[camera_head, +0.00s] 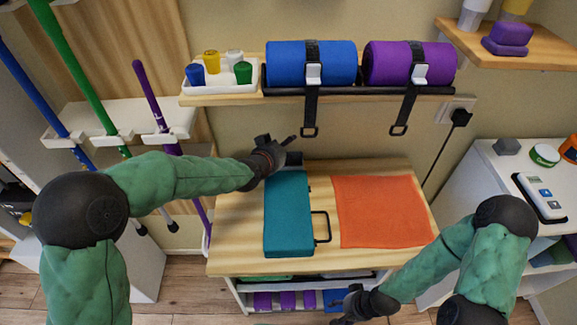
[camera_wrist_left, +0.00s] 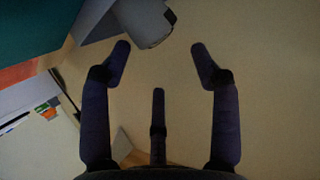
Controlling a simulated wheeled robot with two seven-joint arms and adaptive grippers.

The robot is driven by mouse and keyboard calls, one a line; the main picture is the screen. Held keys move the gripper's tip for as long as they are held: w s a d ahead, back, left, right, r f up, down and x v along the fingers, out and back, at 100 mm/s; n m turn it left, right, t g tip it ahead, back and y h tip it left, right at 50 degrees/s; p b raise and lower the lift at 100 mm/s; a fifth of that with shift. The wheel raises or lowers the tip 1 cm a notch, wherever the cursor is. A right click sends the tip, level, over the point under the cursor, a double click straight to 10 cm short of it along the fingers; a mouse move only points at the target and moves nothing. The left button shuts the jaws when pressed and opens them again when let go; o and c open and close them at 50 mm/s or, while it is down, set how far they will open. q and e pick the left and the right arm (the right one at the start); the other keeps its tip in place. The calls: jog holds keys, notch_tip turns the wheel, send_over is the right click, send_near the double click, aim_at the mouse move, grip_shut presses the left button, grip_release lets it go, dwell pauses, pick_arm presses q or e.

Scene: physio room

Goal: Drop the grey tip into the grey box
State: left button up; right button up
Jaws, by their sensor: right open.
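A small pale grey tip (camera_head: 234,58) stands with blue, yellow and green ones in the white tray on the wall shelf. A grey box-like thing (camera_head: 293,158) shows at the far end of the teal case, partly hidden by my left gripper. My left gripper (camera_head: 284,147) is above the back of the table. In the left wrist view its fingers (camera_wrist_left: 160,55) are spread with nothing between them. A grey block (camera_wrist_left: 92,20) and a light grey cylinder (camera_wrist_left: 143,22) lie just beyond its left finger. My right gripper (camera_head: 347,306) is open, low in front of the table.
The teal case (camera_head: 288,215) with a black handle and an orange cloth (camera_head: 380,212) lie on the wooden table (camera_head: 235,235). Blue (camera_head: 300,62) and purple (camera_head: 395,65) rolls are strapped on the shelf above. A white cabinet (camera_head: 480,190) at right holds small items.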

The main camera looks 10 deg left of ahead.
dwell(0.3)
pick_arm(q)
jog(key=v, duration=1.2)
